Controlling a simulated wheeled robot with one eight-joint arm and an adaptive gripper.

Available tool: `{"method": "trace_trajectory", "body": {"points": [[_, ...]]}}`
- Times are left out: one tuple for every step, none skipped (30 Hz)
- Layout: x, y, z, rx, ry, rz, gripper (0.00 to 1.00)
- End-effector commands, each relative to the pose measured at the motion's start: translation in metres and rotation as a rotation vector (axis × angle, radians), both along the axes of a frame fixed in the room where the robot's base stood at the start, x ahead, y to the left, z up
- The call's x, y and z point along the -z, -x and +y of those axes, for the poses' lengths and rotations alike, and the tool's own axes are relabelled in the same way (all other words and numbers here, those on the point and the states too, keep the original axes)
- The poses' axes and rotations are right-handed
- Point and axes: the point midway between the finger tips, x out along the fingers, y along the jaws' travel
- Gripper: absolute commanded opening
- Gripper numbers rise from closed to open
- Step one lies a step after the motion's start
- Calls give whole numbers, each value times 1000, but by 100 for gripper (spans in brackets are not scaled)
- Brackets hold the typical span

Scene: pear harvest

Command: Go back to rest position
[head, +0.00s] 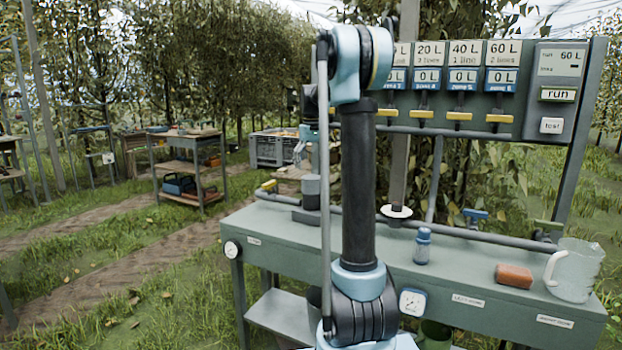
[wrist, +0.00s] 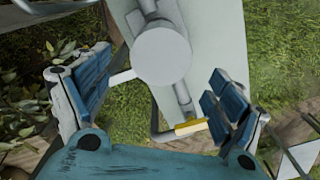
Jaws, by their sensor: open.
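My gripper (wrist: 158,72) is open and empty in the wrist view, with one blue-padded finger at each side. Between and beyond the fingers is the round grey top of a cylinder (wrist: 162,54) on the bench; I cannot tell the exact gap. In the head view the grey cylinder (head: 311,191) stands at the bench's left end, by the pipe. My arm (head: 358,190) rises upright in the middle of the head view and bends over at the top.
The green bench (head: 430,275) holds a blue-capped bottle (head: 423,246), a brown block (head: 514,275) and a clear jug (head: 575,270). A yellow valve handle (wrist: 190,127) is near the right finger. A control panel (head: 470,95) stands behind. Grass and a path lie left.

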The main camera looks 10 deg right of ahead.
Motion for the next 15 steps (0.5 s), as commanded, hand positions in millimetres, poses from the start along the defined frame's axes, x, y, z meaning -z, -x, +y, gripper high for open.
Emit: {"method": "trace_trajectory", "body": {"points": [[-9, 0, 0, 0, 0, 0, 87], [-14, 0, 0, 0, 0, 0, 87], [-20, 0, 0, 0, 0, 0, 87], [-24, 0, 0, 0, 0, 0, 87], [-28, 0, 0, 1, 0, 0, 87], [-32, 0, 0, 1, 0, 0, 87], [-36, 0, 0, 1, 0, 0, 87], [-38, 0, 0, 1, 0, 0, 87], [-41, 0, 0, 1, 0, 0, 87], [-42, 0, 0, 1, 0, 0, 87], [-44, 0, 0, 1, 0, 0, 87], [-45, 1, 0, 2, 0, 0, 87], [-46, 3, 0, 2, 0, -1, 87], [-46, 6, 0, 4, 1, -1, 87], [-46, 11, 0, 7, 0, -3, 87]]}}
